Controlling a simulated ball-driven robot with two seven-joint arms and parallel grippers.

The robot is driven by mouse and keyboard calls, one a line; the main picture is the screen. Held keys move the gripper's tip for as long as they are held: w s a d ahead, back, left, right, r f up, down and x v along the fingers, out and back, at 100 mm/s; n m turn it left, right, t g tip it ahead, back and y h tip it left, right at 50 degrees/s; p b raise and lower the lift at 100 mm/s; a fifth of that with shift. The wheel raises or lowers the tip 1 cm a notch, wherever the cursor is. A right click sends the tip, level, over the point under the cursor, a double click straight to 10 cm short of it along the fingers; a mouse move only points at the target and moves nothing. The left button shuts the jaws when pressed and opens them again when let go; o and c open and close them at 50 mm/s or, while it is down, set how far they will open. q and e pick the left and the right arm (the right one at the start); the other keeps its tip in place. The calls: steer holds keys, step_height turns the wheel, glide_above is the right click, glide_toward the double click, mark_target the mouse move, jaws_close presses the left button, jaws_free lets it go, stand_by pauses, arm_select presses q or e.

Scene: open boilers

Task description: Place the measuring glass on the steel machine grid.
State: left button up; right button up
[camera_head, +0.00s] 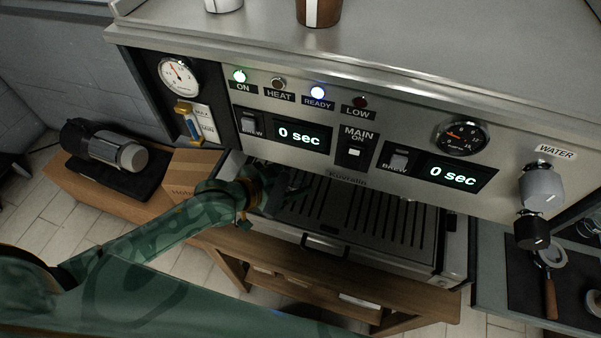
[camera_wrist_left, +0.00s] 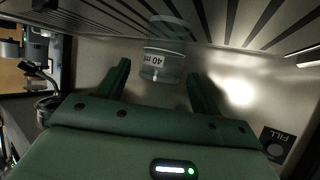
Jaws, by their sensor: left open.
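The steel machine grid (camera_head: 372,218) is the slatted tray below the machine's front panel in the head view; it also shows along the top of the left wrist view (camera_wrist_left: 110,20). My left gripper (camera_head: 282,193) is over the grid's left part. In the left wrist view, my left gripper (camera_wrist_left: 160,85) is open, with one finger on each side. The clear measuring glass (camera_wrist_left: 164,62), with an upside-down "40 ml" label, is just ahead between the fingers. Its base end seems to meet the grid. The glass cannot be made out in the head view. My right gripper is not in view.
The machine front, with displays (camera_head: 302,135) and switches, rises behind the grid. A brown cup (camera_head: 318,12) stands on top. The grid's right part is clear.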

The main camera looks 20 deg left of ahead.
arm_select(q)
steer(key=p+v, duration=0.1)
steer(key=v, duration=0.7)
